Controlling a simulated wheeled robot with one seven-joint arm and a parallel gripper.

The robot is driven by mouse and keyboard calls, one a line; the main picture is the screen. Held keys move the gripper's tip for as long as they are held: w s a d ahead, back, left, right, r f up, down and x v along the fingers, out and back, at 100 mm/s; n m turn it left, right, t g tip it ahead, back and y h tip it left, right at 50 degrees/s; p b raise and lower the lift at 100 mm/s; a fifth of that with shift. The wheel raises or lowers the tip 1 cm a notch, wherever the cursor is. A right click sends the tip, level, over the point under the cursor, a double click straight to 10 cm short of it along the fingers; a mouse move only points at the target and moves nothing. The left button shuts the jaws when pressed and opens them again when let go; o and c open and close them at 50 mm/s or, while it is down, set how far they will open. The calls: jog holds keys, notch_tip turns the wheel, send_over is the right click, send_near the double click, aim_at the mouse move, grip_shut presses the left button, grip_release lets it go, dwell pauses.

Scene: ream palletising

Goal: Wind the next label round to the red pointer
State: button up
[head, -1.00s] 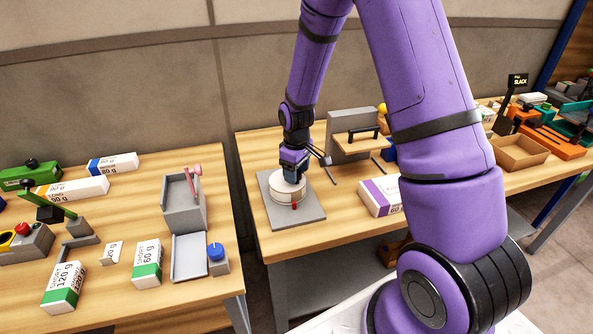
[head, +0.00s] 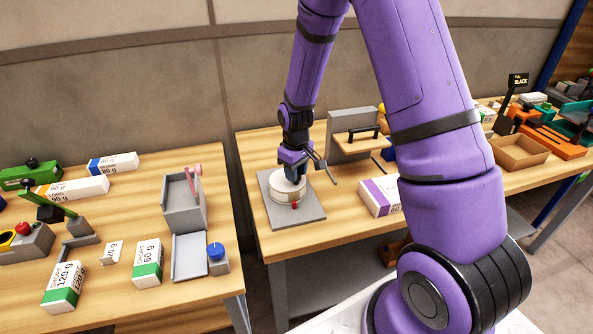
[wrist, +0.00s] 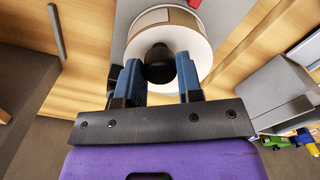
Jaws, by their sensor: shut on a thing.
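The label dispenser is a round white drum (head: 283,190) on a grey base plate (head: 311,213). The red pointer (head: 295,205) stands at the drum's front edge. In the wrist view the drum (wrist: 199,50) shows a tan label (wrist: 152,19) on its far side and a black knob (wrist: 159,62) at its middle. My gripper (wrist: 160,75) is over the drum with its two blue fingers on either side of the knob, shut on it.
A grey stand with a wooden board (head: 357,146) is right of and behind the drum. A purple-marked ream (head: 379,196) lies to the right. The left table holds a grey tray (head: 189,256), a blue knob (head: 215,251) and several reams.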

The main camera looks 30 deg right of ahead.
aim_at(285, 186)
jog(key=m, duration=0.1)
jog(key=a+m, duration=0.1)
jog(key=m, duration=0.1)
jog(key=shift+s+m, duration=0.15)
jog(key=shift+m, duration=0.15)
jog(key=m, duration=0.3)
jog(key=shift+a+m, duration=0.3)
jog(key=shift+a, duration=0.1)
jog(key=m, duration=0.1)
jog(key=a+m, duration=0.1)
jog(key=m, duration=0.1)
jog(key=shift+w+a+m, duration=0.15)
jog(key=shift+w+m, duration=0.05)
jog(key=shift+m, duration=0.7)
jog(key=shift+w+a+m, duration=0.1)
jog(key=shift+w+m, duration=0.05)
jog(key=shift+m, duration=0.75)
jog(key=o, duration=0.9)
notch_tip(285, 186, up, 11)
jog(key=shift+f, duration=0.1)
